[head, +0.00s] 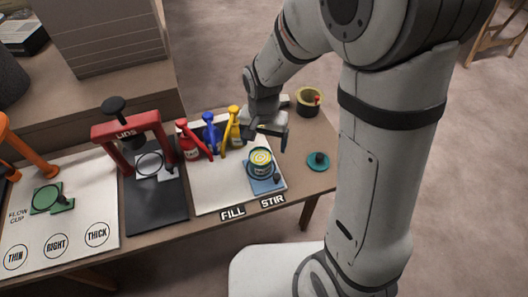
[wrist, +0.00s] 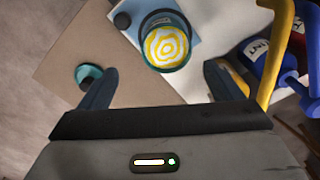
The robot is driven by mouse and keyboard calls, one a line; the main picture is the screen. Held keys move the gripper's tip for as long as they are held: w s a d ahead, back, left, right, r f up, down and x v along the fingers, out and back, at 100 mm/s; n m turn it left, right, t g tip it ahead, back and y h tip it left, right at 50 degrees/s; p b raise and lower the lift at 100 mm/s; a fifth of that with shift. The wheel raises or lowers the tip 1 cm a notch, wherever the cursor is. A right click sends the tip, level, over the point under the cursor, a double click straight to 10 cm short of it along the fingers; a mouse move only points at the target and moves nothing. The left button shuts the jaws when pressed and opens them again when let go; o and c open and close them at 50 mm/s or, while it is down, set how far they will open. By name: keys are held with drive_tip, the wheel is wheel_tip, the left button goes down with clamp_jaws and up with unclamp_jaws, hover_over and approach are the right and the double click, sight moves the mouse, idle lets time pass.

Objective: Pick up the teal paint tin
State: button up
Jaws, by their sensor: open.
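The teal paint tin (head: 260,167) stands upright on a blue pad (head: 267,187) on the white board, near the STIR label. It is open, with a yellow and white swirl on top. In the wrist view the tin (wrist: 166,45) shows its teal rim at the upper middle. My gripper (head: 270,133) is open and empty, above and just behind the tin in the head view. In the wrist view the tin lies ahead of my fingertips (wrist: 160,82), between them from side to side, and not touched by either.
Red (head: 188,145), blue (head: 211,135) and yellow (head: 234,130) paint bottles stand close left of my gripper. A teal lid with a black knob (head: 318,160) lies right of the tin. A dark pot (head: 308,102) stands behind. A red-framed press (head: 130,130) is farther left.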

sight(261, 158)
drive_tip(key=f, duration=0.3)
drive_tip(key=f+b, duration=0.1)
drive_tip(key=f, duration=0.2)
drive_tip(key=a+f, duration=0.1)
drive_tip(key=f, duration=0.2)
drive_tip(key=shift+w+b, duration=0.15)
drive_tip(key=shift+b, duration=0.2)
drive_tip(key=shift+r, duration=0.1)
drive_tip(key=shift+c, duration=0.4)
drive_tip(key=c, duration=1.2)
